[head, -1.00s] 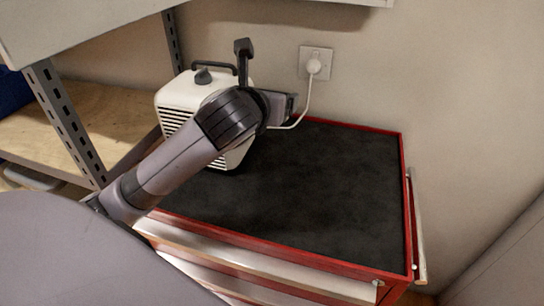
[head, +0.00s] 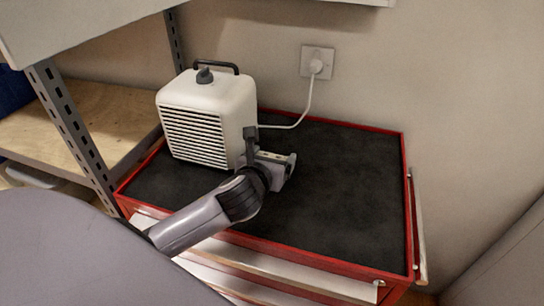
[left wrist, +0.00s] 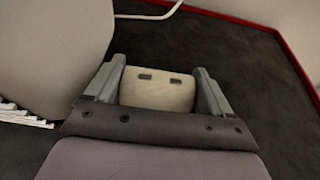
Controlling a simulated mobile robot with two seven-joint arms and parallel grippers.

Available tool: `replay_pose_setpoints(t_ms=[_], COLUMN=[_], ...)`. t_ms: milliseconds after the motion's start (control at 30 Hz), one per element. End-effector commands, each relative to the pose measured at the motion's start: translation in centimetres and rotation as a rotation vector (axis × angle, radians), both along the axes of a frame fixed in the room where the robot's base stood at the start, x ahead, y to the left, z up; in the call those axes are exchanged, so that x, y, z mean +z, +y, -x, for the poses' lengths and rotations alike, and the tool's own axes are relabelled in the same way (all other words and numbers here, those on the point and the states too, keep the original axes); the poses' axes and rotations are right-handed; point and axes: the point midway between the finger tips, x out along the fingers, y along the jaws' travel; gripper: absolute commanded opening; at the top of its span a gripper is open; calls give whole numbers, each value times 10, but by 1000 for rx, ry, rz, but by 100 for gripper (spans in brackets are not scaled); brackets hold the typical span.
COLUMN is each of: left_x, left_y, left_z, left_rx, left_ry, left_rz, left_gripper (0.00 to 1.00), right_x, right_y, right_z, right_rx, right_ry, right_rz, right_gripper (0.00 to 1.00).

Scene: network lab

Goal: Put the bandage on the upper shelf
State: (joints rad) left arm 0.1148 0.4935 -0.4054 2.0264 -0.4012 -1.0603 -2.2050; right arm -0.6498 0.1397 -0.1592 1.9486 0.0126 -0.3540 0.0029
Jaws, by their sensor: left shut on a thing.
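My left gripper (head: 271,155) is shut on a beige, rounded thing, which looks like the bandage (head: 270,154). It is over the black top of a red tool cabinet, just right of the heater. In the left wrist view the bandage (left wrist: 157,90) sits between the two fingers of the gripper (left wrist: 160,68), with two small dark marks on it. A metal rack on the left has a wooden shelf (head: 100,120) and a pale board (head: 85,22) above it. The top of that board is not clearly seen. My right gripper is not in view.
A cream heater (head: 205,115) with a black handle stands on the cabinet's back left. Its white cord runs to a wall socket (head: 317,62). A slotted rack post (head: 70,130) stands beside the cabinet. The black cabinet top (head: 350,190) is clear on the right.

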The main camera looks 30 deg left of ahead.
Motion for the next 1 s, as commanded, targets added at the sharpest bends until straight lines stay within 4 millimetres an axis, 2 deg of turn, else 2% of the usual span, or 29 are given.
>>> replay_pose_setpoints(t_ms=[333, 367, 400, 700, 867, 1000], left_x=[-3, -3, -2, 2, 6, 14], left_y=[0, 0, 0, 0, -4, -11], left_z=[0, 0, 0, 0, 15, 37], left_rx=[1, 0, 0, 0, -1, -4], left_ry=[-1, -1, -1, -1, -1, 0], left_rz=[-1, 1, 1, 1, -1, 1], left_gripper=[53, 92, 100, 100, 100, 100], right_x=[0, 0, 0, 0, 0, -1], right_y=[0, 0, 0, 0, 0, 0], right_z=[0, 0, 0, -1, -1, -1], right_rx=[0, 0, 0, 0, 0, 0], right_ry=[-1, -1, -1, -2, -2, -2], right_rz=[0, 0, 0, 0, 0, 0], right_gripper=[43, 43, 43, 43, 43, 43])
